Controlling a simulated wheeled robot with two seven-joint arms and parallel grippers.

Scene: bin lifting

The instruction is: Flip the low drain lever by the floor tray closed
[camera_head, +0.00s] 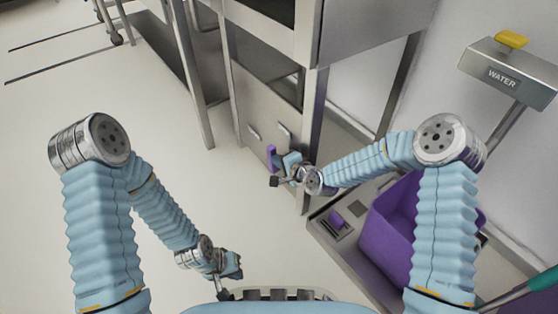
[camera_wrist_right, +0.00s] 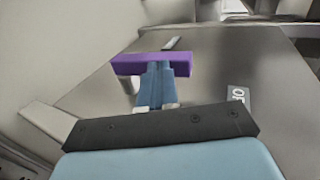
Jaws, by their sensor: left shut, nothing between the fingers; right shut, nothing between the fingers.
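A purple lever (camera_head: 271,158) sits low on the front of the metal cabinet. In the right wrist view the lever (camera_wrist_right: 150,64) is a purple bar lying crosswise at the fingertips. My right gripper (camera_head: 279,168) is shut with nothing in it, right beside the lever. Its blue fingers (camera_wrist_right: 155,82) reach up to the bar; I cannot tell whether they touch it. My left gripper (camera_head: 231,279) is shut and empty, low over the bare floor at the bottom of the head view. The metal floor tray (camera_head: 319,230) is at the lower right.
A WATER box (camera_head: 508,72) with a yellow top is at the right. A cabinet leg stands close to my right gripper.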

